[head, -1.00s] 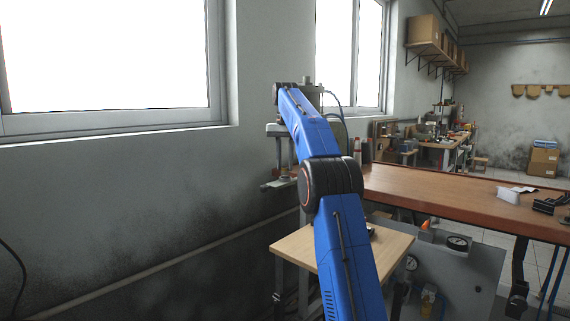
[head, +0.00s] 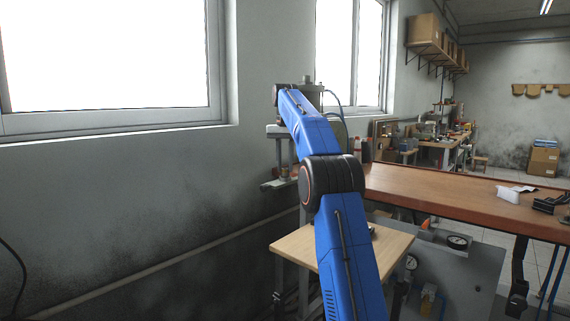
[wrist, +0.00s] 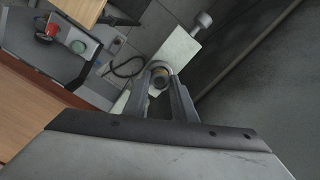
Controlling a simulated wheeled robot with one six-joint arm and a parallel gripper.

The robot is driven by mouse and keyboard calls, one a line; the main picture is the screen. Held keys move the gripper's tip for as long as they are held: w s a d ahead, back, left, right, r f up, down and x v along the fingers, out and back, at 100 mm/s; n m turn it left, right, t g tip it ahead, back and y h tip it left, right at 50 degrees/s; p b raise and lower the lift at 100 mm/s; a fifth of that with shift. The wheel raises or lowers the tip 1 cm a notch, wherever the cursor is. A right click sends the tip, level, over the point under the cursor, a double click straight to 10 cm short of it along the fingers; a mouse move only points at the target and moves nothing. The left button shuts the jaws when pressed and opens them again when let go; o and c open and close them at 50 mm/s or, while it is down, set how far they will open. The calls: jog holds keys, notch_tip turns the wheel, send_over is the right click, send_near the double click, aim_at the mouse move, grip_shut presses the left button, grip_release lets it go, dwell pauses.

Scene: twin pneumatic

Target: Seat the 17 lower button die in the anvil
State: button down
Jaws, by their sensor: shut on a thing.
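In the wrist view my gripper (wrist: 160,88) reaches toward a pale metal plate (wrist: 177,52) of the press. Its two fingers are shut on a small brass-coloured round piece (wrist: 157,82), which I take to be the 17 lower button die. A grey rounded rim shows just beyond the fingertips; I cannot tell whether it is the anvil or whether the die touches it. In the head view the press (head: 275,129) stands by the wall, partly behind my blue arm. My gripper and the die are hidden there.
A small wooden table (head: 290,246) stands below my arm. A long brown workbench (head: 440,193) lies to the right with a white object (head: 508,195) on it. A grey cabinet with gauges (head: 470,262) is under it. The wall is close on the left.

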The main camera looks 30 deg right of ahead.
jog(key=shift+f, duration=0.8)
jog(key=c, duration=1.4)
grip_release()
